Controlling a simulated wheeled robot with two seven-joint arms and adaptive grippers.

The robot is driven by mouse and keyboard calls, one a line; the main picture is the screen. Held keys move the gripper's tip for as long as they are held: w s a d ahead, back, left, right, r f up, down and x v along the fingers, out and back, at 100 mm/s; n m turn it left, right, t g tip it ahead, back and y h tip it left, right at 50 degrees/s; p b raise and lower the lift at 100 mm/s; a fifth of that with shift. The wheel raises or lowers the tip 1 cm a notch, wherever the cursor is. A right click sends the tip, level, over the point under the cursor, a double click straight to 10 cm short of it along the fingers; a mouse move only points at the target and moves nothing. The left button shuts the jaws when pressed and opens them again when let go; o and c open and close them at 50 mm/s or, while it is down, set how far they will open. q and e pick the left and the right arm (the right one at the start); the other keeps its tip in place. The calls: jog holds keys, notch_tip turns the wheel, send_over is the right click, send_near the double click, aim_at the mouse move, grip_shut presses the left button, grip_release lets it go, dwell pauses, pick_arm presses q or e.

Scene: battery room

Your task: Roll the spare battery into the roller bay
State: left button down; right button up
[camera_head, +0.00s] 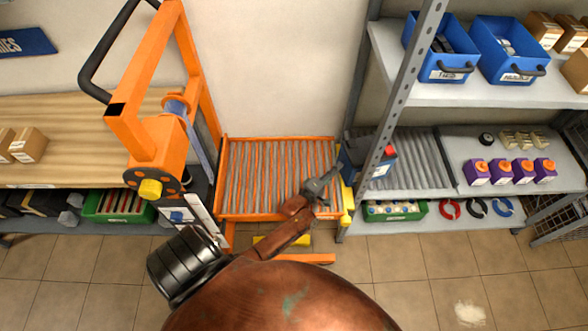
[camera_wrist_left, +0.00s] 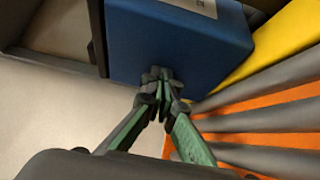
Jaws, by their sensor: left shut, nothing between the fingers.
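The spare battery (camera_head: 352,167) is a dark blue box with a red cap on top. It stands at the right end of the orange lift's roller deck (camera_head: 270,170), at the left mouth of the roller bay (camera_head: 415,165). A grey shelf post crosses in front of part of it. My left gripper (camera_head: 332,178) is shut and empty, with its tips at the battery's left side. In the left wrist view the shut fingertips (camera_wrist_left: 163,78) are against or very close to the battery's blue face (camera_wrist_left: 200,50); I cannot tell if they touch. My right gripper is not in view.
The perforated shelf post (camera_head: 400,85) stands close to the battery. Yellow blocks (camera_head: 347,198) edge the deck's right side. The lift's orange mast (camera_head: 155,75) rises at left. Purple bottles (camera_head: 510,172) stand right of the bay, whose rollers right of the battery are clear.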

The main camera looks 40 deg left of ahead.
pick_arm(q)
jog(key=w+d, duration=0.5)
jog(key=shift+w+d+b, duration=0.25)
jog(key=shift+d+b, duration=0.05)
jog(key=shift+d, duration=0.05)
